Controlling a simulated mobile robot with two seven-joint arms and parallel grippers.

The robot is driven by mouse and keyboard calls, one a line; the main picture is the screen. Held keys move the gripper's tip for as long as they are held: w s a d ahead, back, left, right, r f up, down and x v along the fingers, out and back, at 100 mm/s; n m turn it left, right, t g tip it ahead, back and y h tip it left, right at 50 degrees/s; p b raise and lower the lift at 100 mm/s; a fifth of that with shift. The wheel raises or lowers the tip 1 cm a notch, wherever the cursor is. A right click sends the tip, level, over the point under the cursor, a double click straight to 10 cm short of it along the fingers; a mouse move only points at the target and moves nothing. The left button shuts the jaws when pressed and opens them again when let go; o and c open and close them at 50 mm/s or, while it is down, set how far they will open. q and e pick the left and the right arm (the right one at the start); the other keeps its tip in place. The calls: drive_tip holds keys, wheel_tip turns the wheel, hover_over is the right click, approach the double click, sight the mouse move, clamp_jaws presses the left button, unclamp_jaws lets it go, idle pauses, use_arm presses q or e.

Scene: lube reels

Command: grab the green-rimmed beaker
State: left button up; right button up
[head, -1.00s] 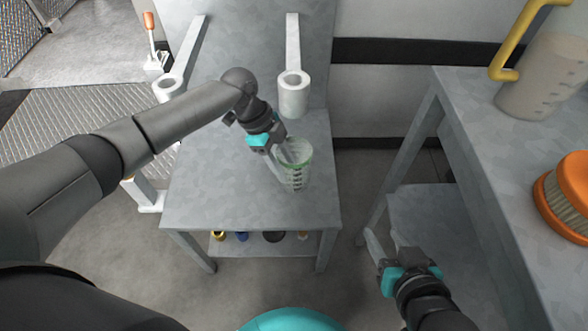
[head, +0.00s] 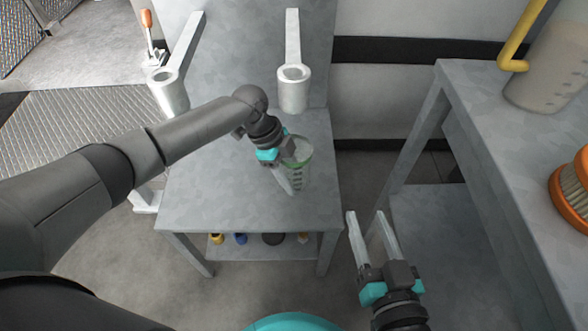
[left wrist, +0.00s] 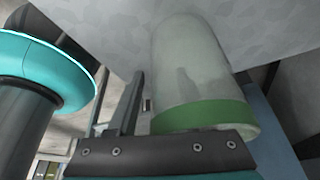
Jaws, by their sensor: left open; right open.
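The green-rimmed beaker (head: 304,160) is clear with dark marks and stands upright on the grey table (head: 215,195). In the left wrist view the beaker (left wrist: 190,60) is large and close, its green rim nearest the gripper body. My left gripper (head: 286,185) is open, with its fingers pointing down at the beaker's near left side. In the left wrist view one finger shows left of the beaker; the other is not clearly visible. I cannot tell whether the fingers touch the glass. My right gripper (head: 366,215) is open and empty, right of the table.
Two white tubular holders (head: 293,90) (head: 170,93) stand behind the beaker. On the right, a higher bench (head: 480,115) carries a jug with a yellow handle (head: 545,75) and an orange-rimmed filter (head: 572,190). Several small items sit on the table's lower shelf (head: 255,250).

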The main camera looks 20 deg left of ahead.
use_arm(q)
drive_tip(key=shift+f, duration=0.1)
clamp_jaws()
idle(0.4)
